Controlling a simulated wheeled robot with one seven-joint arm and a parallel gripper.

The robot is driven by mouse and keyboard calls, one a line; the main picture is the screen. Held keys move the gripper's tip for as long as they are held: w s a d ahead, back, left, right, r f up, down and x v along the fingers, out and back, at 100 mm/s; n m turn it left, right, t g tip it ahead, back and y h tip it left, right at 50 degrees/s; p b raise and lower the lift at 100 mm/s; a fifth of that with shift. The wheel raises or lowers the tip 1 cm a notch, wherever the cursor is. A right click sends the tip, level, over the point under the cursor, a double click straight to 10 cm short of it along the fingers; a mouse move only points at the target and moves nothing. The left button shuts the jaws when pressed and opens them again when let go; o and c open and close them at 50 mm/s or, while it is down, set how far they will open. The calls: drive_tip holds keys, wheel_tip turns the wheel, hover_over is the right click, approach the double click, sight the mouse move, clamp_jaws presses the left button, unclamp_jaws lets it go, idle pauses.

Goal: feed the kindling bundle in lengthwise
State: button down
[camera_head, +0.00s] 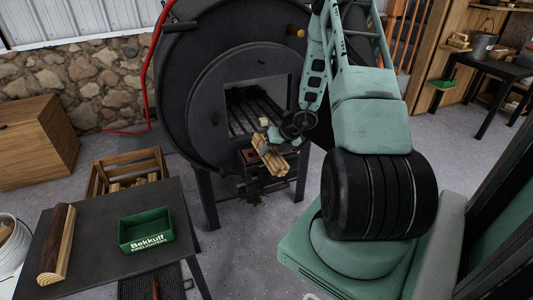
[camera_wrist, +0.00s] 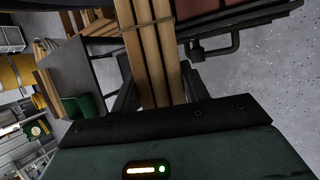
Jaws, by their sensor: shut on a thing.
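The kindling bundle (camera_head: 267,153) is several pale sticks bound with a tie; its sticks run up the wrist view (camera_wrist: 150,50). My gripper (camera_head: 277,143) is shut on the bundle, with a dark finger on either side of it in the wrist view (camera_wrist: 158,92). The black barrel stove (camera_head: 185,95) has an open square doorway (camera_head: 255,82) with a dark grate inside. In the head view the bundle is tilted, outside the stove, in front of the doorway's lower edge. Whether it touches the stove front cannot be told.
A dark table (camera_head: 95,215) at lower left holds a split log (camera_head: 57,245) and a green firelighter box (camera_head: 147,230). A wooden crate (camera_head: 98,183) with wood pieces stands behind it. A red hose (camera_head: 149,75) runs beside the stove. Grey floor (camera_head: 240,255) is clear before the stove.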

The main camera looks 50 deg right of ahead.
drive_tip(key=shift+w+d+r+p, duration=0.2)
drive_tip(key=shift+w+d+p, duration=0.05)
drive_tip(key=shift+w+p, duration=0.3)
drive_tip(key=w+d+p, duration=0.2)
drive_tip(key=w+p, duration=0.1)
drive_tip(key=w+d+p, duration=0.1)
drive_tip(key=w+p, duration=0.3)
drive_tip(key=w+d+p, duration=0.2)
drive_tip(key=w+p, duration=0.1)
drive_tip(key=shift+w+d+f+p, duration=0.1)
drive_tip(key=shift+w+d+p, duration=0.15)
drive_tip(key=shift+d+p, duration=0.1)
drive_tip(key=w+d+b, duration=0.1)
drive_tip(key=w, duration=0.1)
drive_tip(key=w+d+b, duration=0.1)
drive_tip(key=w, duration=0.1)
drive_tip(key=w+d+b, duration=0.1)
drive_tip(key=w, duration=0.1)
drive_tip(key=shift+d+f, duration=0.2)
drive_tip(key=shift+f, duration=0.1)
drive_tip(key=shift+w+d+r+b, duration=0.2)
drive_tip(key=shift+w+d+b, duration=0.2)
drive_tip(key=shift+w+b, duration=0.25)
drive_tip(key=shift+f+b, duration=0.5)
drive_tip(key=shift+f, duration=0.1)
